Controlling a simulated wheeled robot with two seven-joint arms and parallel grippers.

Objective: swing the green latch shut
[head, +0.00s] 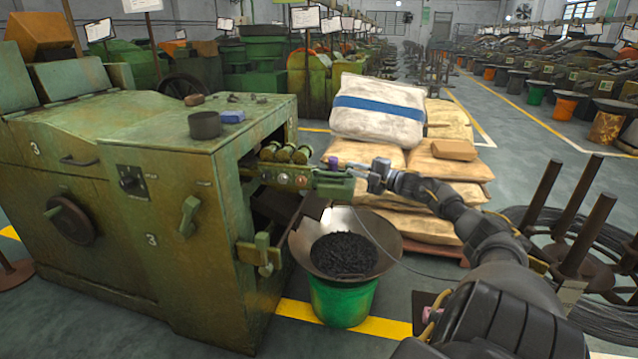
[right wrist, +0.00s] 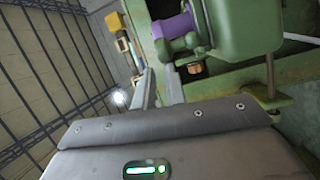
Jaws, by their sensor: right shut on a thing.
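The green latch (head: 334,187) looks like the green piece sticking out to the right from the machine's open side, with a small blue-purple knob (head: 333,163) on top. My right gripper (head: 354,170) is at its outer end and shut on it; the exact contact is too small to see. In the right wrist view, my right gripper's fingers (right wrist: 158,80) reach up to a green block (right wrist: 240,30) with the purple knob (right wrist: 176,27) beside it. My left gripper is not in view.
The green machine (head: 110,220) stands at the left, with a green lever (head: 189,215) and a clamp (head: 262,255). A pan of dark pieces (head: 345,255) on a green bucket (head: 342,302) stands below my right gripper. Stacked sacks (head: 378,108) are behind; wire coils and posts (head: 580,235) are at right.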

